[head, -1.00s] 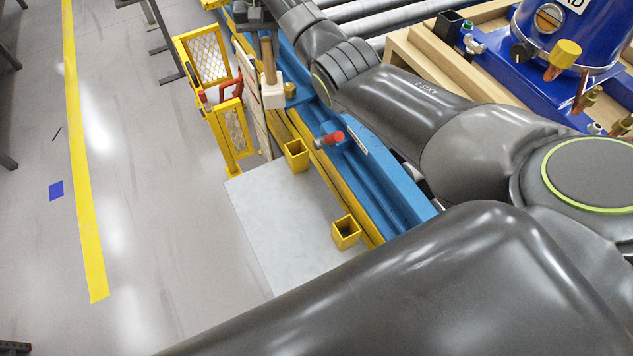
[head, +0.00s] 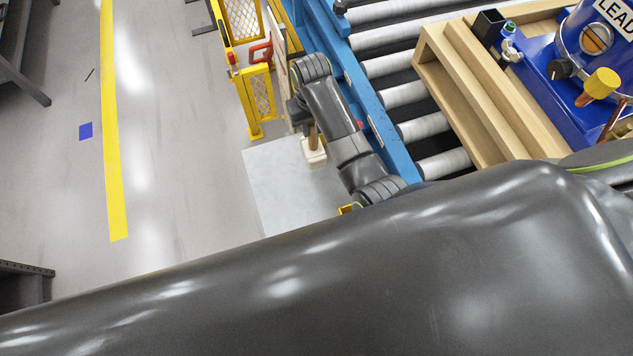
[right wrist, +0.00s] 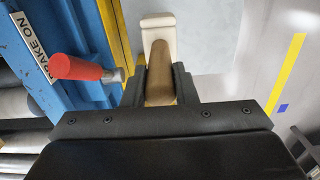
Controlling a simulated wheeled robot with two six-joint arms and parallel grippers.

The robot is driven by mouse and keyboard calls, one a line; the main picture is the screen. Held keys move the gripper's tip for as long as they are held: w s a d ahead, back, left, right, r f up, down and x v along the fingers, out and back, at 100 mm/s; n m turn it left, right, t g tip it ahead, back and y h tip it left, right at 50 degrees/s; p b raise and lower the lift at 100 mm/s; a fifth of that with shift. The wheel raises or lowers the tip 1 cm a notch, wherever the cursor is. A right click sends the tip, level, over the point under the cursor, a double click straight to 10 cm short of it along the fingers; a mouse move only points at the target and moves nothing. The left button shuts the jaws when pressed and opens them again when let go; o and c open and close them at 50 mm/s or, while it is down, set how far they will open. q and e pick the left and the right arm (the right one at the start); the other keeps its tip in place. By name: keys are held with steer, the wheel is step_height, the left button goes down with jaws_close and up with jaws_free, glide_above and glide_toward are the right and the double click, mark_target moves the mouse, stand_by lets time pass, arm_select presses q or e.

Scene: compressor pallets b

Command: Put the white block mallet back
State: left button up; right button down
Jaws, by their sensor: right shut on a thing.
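The white block mallet has a pale block head (head: 314,157) and a brown wooden handle (head: 312,136). My right gripper (head: 306,124) is shut on the handle, with the head hanging below it over a pale grey plate (head: 268,185). In the right wrist view, the two fingers (right wrist: 160,86) sit on either side of the handle (right wrist: 160,70), and the white head (right wrist: 158,34) lies beyond them. A yellow square holder (head: 348,209) shows only partly behind my arm. My left gripper is not in view.
A blue conveyor frame (head: 372,105) with rollers runs beside the plate. A red-gripped lever (right wrist: 75,67) stands left of the fingers, near a BRAKE ON label (right wrist: 33,48). A yellow mesh gate (head: 258,100) stands behind the mallet. Floor to the left is open.

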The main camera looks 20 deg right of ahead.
steer(key=s+f, duration=0.4)
steer(key=f, duration=0.7)
steer(key=shift+s+a+p, duration=0.3)
steer(key=shift+s+p, duration=0.05)
steer(key=shift+p, duration=0.1)
steer(key=shift+f, duration=0.15)
steer(key=c, duration=1.2)
jaws_free()
steer(key=shift+o, duration=0.2)
steer(key=shift+s, duration=0.1)
step_height(320, 180, up, 12)
